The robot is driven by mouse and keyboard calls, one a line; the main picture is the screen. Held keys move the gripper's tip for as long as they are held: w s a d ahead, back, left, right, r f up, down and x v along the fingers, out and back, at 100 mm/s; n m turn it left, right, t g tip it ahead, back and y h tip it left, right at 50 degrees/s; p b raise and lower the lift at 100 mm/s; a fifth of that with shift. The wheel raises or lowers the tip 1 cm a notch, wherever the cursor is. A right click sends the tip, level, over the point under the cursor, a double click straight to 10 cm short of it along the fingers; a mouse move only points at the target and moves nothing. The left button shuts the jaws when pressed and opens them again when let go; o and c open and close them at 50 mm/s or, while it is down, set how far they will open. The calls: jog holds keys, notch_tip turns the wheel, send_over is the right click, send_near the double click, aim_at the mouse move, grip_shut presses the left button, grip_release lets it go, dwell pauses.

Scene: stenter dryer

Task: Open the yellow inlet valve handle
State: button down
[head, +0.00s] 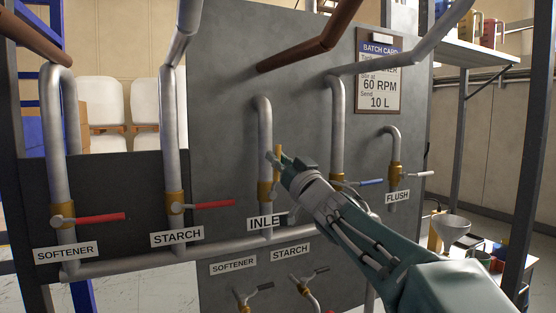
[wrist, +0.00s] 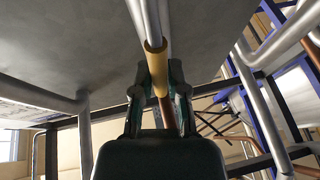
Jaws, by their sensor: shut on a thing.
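The yellow inlet valve handle (head: 279,151) stands upright, roughly in line with its grey vertical pipe, at the middle of the head view. Its brass valve body (head: 265,191) sits on that pipe above the partly covered "INLE" label (head: 264,223). My gripper (head: 279,161) is shut on the handle, and my arm hides part of the handle and the label's right end. In the wrist view the yellow handle (wrist: 155,60) lies between the two fingers of my gripper (wrist: 158,82).
Red-handled softener (head: 100,218) and starch (head: 214,205) valves are at the left. A blue handle (head: 371,182) and the flush valve's white handle (head: 420,174) are at the right. Two small valves (head: 264,287) (head: 320,270) sit below. Brown pipes (head: 318,47) cross above.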

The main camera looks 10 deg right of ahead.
jog(key=c, duration=0.6)
grip_release()
jog(key=shift+a+f, duration=0.1)
jog(key=shift+c, duration=0.2)
jog(key=v, duration=1.2)
